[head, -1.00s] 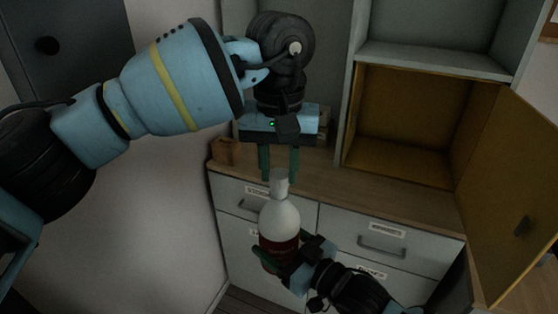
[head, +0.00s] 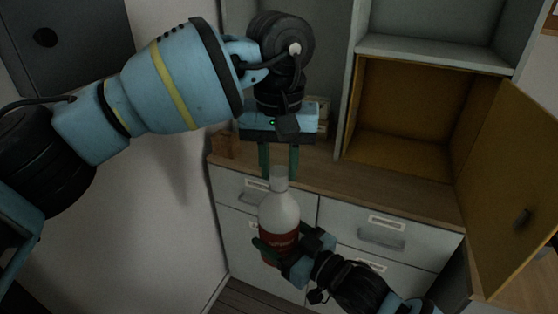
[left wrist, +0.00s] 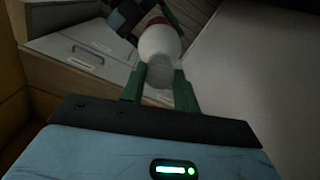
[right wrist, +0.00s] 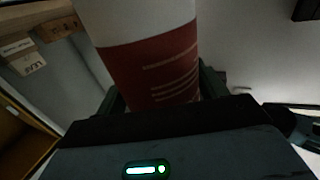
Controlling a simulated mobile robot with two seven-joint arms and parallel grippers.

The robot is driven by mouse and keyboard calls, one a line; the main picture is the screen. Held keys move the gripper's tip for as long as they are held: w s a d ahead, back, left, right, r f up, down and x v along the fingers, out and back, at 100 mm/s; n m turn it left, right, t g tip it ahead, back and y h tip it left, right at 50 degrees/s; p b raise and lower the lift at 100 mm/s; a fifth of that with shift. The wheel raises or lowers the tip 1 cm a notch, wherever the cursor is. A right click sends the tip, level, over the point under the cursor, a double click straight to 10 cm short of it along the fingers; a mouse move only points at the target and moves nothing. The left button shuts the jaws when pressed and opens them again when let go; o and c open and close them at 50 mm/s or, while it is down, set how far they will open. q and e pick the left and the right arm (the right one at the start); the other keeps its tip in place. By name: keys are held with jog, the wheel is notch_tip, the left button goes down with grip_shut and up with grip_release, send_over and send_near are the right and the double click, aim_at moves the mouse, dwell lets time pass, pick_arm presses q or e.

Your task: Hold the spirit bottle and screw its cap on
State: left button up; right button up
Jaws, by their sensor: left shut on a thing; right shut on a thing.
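The spirit bottle (head: 280,213), white with a red label, stands roughly upright in front of the drawers. My right gripper (head: 279,253) is shut around its label part; the right wrist view shows the red label (right wrist: 152,68) close up between the fingers. The pale cap (head: 279,172) is at the bottle's mouth, between the green fingers of my left gripper (head: 279,174), which comes down from above and is shut on it. The left wrist view shows the cap (left wrist: 160,74) in line with the bottle (left wrist: 159,42). I cannot tell whether the cap's thread is engaged.
Behind the bottle is a drawer cabinet (head: 335,225) with a wooden top (head: 395,187). A small wooden block (head: 222,144) stands at its left end. An open yellow cupboard door (head: 512,190) juts out on the right. A pale wall is close on the left.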

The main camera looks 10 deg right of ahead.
pick_arm(q)
jog(key=shift+f, duration=0.25)
jog(key=m, duration=0.4)
jog(key=shift+m, duration=0.4)
jog(key=m, duration=0.5)
jog(key=shift+a, duration=0.1)
jog(key=shift+w, duration=0.1)
jog(key=o, duration=0.9)
jog(key=shift+o, duration=0.2)
jog(key=shift+r, duration=2.25)
jog(key=shift+c, duration=0.2)
